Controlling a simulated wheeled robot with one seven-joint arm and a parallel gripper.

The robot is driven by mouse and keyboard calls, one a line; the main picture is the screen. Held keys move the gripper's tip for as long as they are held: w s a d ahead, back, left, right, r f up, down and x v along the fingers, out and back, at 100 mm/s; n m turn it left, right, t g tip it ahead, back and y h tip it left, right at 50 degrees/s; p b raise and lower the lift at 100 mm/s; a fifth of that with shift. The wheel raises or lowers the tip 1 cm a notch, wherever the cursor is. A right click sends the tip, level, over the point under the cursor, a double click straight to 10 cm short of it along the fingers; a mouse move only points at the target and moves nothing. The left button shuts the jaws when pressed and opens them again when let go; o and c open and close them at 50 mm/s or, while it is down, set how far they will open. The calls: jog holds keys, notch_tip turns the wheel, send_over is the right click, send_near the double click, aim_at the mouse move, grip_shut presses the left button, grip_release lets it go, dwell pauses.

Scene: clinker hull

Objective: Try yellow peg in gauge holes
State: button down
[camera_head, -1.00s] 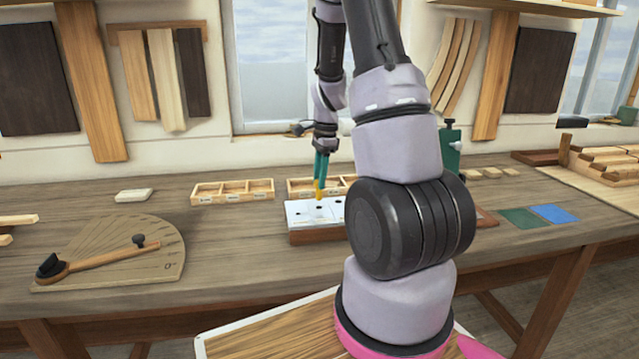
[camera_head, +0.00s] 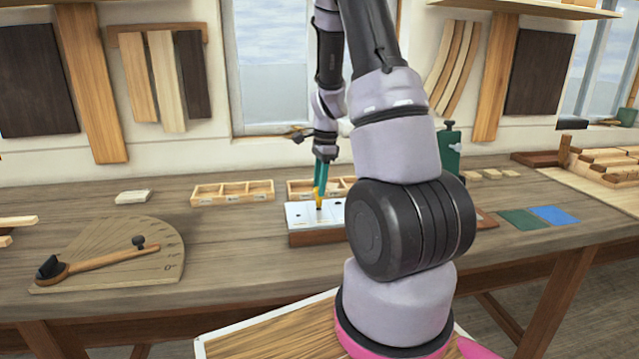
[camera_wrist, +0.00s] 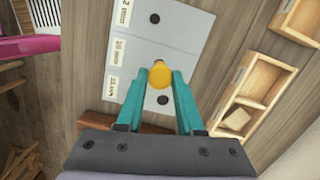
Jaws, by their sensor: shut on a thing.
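The yellow peg (camera_wrist: 159,75) is held between the green fingertips of my gripper (camera_wrist: 160,80). The white gauge plate (camera_wrist: 180,45) lies under it, with a row of dark holes and size labels along one edge. In the wrist view one hole shows beyond the peg and one nearer my gripper; the peg covers the middle of the plate. In the head view the peg (camera_head: 319,196) stands about upright at the middle hole of the gauge (camera_head: 300,222). I cannot tell whether its tip has entered the hole.
Shallow wooden compartment trays (camera_head: 232,192) stand behind the gauge; one in the wrist view (camera_wrist: 232,98) holds a small block. A fan-shaped board (camera_head: 110,262) with a wooden arm lies at left. Green and blue squares (camera_head: 553,214) lie at right.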

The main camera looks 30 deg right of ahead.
jog(key=shift+f, duration=0.65)
dwell(0.7)
jog(key=shift+r, duration=0.1)
jog(key=shift+r, duration=1.6)
